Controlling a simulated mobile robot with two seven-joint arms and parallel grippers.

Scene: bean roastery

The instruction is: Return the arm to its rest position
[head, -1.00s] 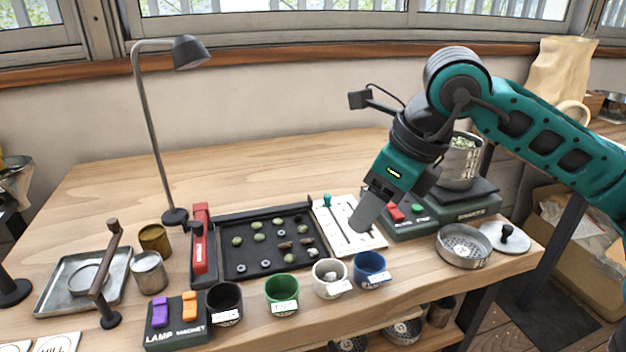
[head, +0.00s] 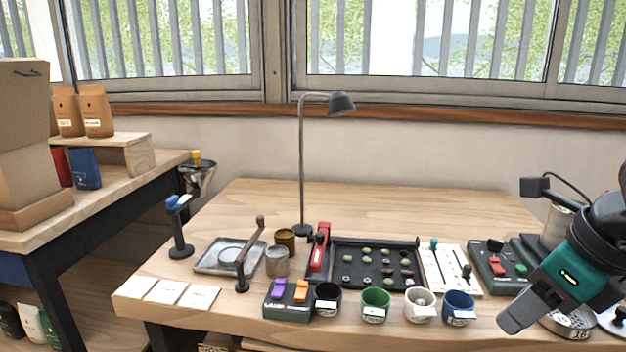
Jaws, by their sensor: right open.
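My right gripper (head: 512,318) shows at the lower right, with its teal and black wrist coming in from the right edge. It is open with nothing seen in it. It hangs to the right of the blue cup (head: 458,306) and in front of the control box with red and green buttons (head: 497,266). It partly covers the round metal sieve (head: 572,322). My left gripper is not in view.
A black tray (head: 345,285) with several beans and dark pieces lies mid-table. A tall lamp (head: 301,165) stands behind it. Black, green (head: 376,304) and white cups line the front. A shelf table (head: 150,185) stands left. The back of the table is clear.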

